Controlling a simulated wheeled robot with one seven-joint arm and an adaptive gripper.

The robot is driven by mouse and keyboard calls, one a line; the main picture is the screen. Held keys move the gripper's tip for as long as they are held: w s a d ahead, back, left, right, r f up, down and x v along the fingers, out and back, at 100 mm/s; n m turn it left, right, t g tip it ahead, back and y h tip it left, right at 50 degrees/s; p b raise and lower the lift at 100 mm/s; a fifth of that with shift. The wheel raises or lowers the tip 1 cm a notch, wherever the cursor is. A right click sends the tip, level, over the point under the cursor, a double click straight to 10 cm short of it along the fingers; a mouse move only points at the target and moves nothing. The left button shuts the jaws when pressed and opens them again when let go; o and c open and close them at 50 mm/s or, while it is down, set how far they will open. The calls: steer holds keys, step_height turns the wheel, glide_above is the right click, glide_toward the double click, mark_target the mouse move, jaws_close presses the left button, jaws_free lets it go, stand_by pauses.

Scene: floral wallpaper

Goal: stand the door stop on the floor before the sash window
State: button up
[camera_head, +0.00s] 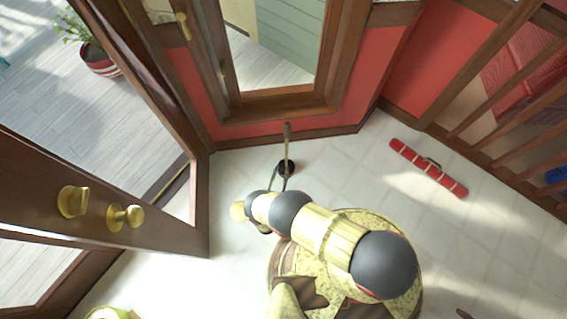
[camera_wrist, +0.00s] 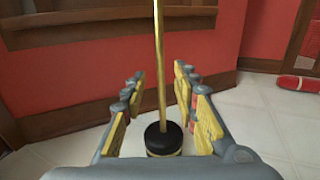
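The door stop (camera_head: 286,167) has a round black base and a tall thin brass-coloured stem. It stands upright on the pale floor before the sash window (camera_head: 279,101), close to the skirting below the sill. In the wrist view the door stop (camera_wrist: 164,138) is between the fingers of my gripper (camera_wrist: 160,78), with gaps at both sides of the stem. My gripper is open and does not appear to touch it. In the head view my gripper (camera_head: 282,183) is low beside the base, its fingers partly hard to make out.
A red banded roll (camera_head: 428,168) lies on the floor to the right. A brown door with brass knobs (camera_head: 126,217) stands open at the left. A wooden railing (camera_head: 520,103) bounds the right side. The tiled floor between roll and door stop is clear.

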steer(key=shift+v, duration=0.85)
